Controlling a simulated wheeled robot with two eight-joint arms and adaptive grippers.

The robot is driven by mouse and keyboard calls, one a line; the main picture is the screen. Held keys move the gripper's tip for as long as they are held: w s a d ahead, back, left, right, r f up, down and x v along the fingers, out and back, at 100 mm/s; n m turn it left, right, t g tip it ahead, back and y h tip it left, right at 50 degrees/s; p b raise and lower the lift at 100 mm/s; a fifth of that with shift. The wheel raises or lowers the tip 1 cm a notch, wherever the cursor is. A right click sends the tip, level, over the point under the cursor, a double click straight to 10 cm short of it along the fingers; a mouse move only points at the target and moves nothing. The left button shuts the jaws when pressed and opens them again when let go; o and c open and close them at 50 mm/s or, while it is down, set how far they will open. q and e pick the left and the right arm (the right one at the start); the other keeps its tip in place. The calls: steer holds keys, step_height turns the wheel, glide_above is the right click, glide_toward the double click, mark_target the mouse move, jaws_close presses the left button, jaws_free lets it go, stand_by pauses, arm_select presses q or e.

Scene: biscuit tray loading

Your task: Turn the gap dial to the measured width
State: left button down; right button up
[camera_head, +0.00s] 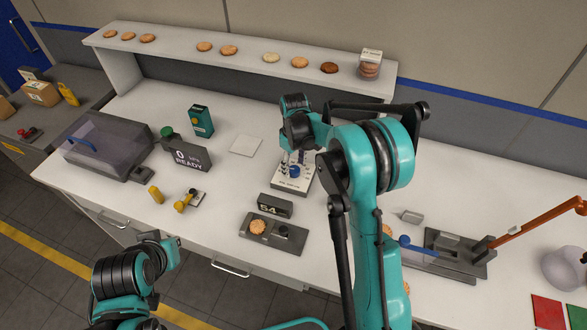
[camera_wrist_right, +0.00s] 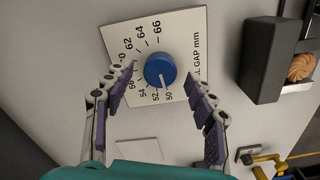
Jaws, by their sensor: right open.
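The gap dial is a blue knob (camera_wrist_right: 160,69) on a white scale plate (camera_wrist_right: 122,40) numbered from 50 to 66 and marked GAP mm. A pale mark on the knob seems to point near 50. In the head view the knob (camera_head: 294,171) sits on its plate (camera_head: 291,187) at mid-table. My right gripper (camera_head: 293,160) is open above the plate. In the right wrist view its purple-padded fingers stand either side of the knob, apart from it. A display (camera_head: 275,206) reading about 54, last digits unclear, stands behind a biscuit (camera_head: 258,227). My left gripper (camera_head: 172,243) is at the front left, its jaws unclear.
A shelf (camera_head: 240,57) with several biscuits runs along the back. A READY display box (camera_head: 187,155), a lidded clear box (camera_head: 105,146) and a yellow-handled tool (camera_head: 185,201) stand left. A lever device (camera_head: 455,257) stands right. My right arm covers the table's middle right.

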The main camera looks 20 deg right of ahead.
steer(key=shift+f, duration=0.75)
steer(key=c, duration=1.2)
steer(key=shift+o, duration=0.2)
steer(key=shift+m, duration=0.5)
steer(key=m+b, duration=0.1)
steer(key=m, duration=0.2)
steer(key=shift+m, duration=0.4)
steer(key=shift+m+b, duration=0.35)
steer(key=shift+m, duration=1.95)
